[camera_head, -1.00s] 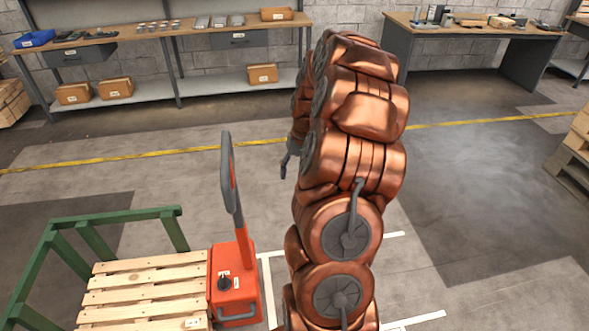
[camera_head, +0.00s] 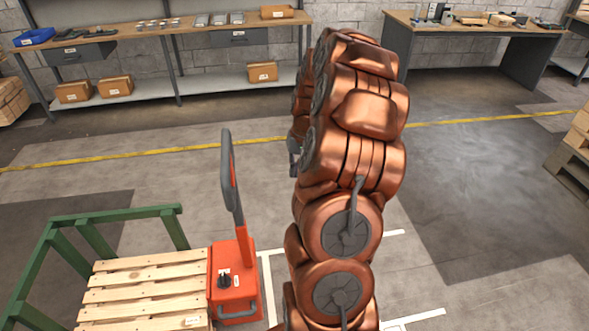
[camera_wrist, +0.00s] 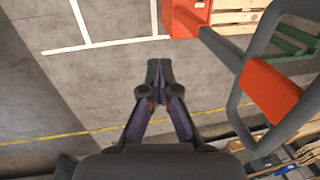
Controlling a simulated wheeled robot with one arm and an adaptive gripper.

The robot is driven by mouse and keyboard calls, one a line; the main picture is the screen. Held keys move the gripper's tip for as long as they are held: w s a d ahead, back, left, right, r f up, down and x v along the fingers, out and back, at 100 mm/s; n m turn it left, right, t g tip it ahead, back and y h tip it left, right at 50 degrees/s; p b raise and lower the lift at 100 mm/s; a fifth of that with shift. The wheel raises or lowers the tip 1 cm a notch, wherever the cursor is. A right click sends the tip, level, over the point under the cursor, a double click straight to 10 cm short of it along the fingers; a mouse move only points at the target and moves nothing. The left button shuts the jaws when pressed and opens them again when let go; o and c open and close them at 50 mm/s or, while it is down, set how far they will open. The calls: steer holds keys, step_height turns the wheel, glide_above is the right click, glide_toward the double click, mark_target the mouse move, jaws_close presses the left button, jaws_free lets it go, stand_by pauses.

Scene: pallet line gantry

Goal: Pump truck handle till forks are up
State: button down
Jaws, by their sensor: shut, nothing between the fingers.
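The orange pump truck (camera_head: 235,277) stands at lower left in the head view. Its handle (camera_head: 229,180) rises nearly upright and ends in a grey loop with an orange part. In the wrist view the handle's loop (camera_wrist: 277,92) is large on the right, and the truck body (camera_wrist: 186,14) shows at the top. My gripper (camera_wrist: 159,74) is shut and empty, beside the loop and apart from it. In the head view my arm hides most of the gripper. The forks are hidden under the wooden pallet (camera_head: 150,283).
A green frame (camera_head: 88,236) borders the pallet. A workbench (camera_head: 140,35) with boxes stands along the back wall, and a desk (camera_head: 480,29) at the back right. Stacked pallets (camera_head: 573,158) stand at the right edge. The floor between is clear, with yellow and white lines.

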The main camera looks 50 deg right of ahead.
steer(key=c, duration=0.9)
jaws_free()
steer(key=r, duration=0.4)
steer(key=s+d+r, duration=0.1)
steer(key=r, duration=0.7)
steer(key=shift+s+d, duration=0.15)
steer(key=shift+d, duration=0.2)
